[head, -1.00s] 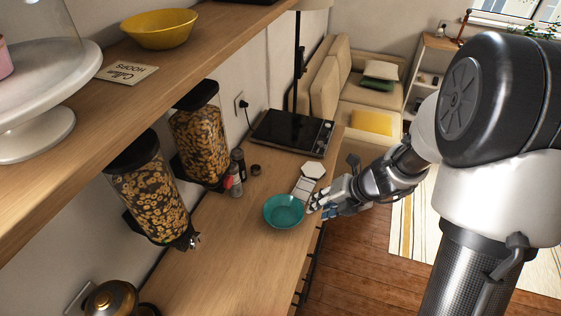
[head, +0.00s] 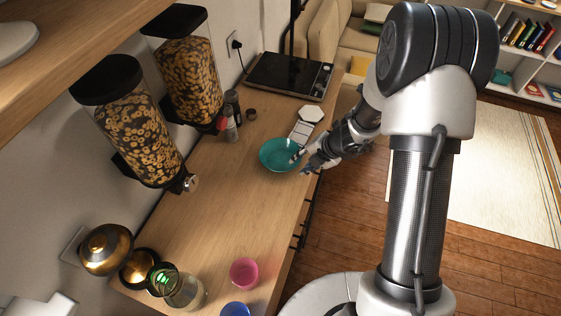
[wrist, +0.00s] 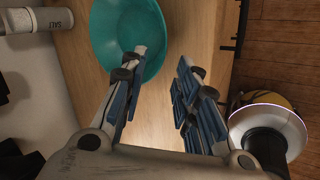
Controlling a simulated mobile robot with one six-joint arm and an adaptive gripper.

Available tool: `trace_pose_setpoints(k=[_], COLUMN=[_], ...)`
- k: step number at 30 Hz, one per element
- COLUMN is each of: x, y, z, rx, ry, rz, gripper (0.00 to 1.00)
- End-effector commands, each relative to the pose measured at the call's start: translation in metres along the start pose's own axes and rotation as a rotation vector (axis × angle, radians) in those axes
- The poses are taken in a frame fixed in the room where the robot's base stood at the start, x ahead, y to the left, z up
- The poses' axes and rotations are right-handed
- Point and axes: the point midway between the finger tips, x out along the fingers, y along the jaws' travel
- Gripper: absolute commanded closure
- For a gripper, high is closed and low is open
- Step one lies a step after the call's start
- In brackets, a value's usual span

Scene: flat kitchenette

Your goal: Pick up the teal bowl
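The teal bowl (head: 273,153) stands upright on the wooden counter in the head view. It also shows at the top of the wrist view (wrist: 113,30). My gripper (head: 299,160) is at the bowl's right edge, with one finger over the inside of the bowl. In the wrist view my gripper (wrist: 160,60) is open. Its left finger overlaps the bowl, and its right finger is outside the rim, over bare counter. The bowl's right rim lies between the two fingers. I cannot tell whether either finger touches the bowl.
A salt shaker (wrist: 40,19) and dark bottle (head: 233,103) stand behind the bowl. A hob (head: 290,75) is at the far end, and cereal dispensers (head: 135,130) hang left. A pink cup (head: 244,272) and glass jar (head: 183,290) stand near. The counter between is clear.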

Motion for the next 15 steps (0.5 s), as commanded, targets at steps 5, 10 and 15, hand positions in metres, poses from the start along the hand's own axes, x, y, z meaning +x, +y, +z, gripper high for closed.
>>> trace_pose_setpoints(k=[5,10,15], x=[0.012,0.039,0.053], y=[0.001,0.002,0.003], z=[0.003,0.006,0.006], rx=[-0.002,-0.002,0.000], ry=[-0.001,0.001,-0.001], rz=[0.000,-0.001,0.000], gripper=[0.71,0.71,0.71])
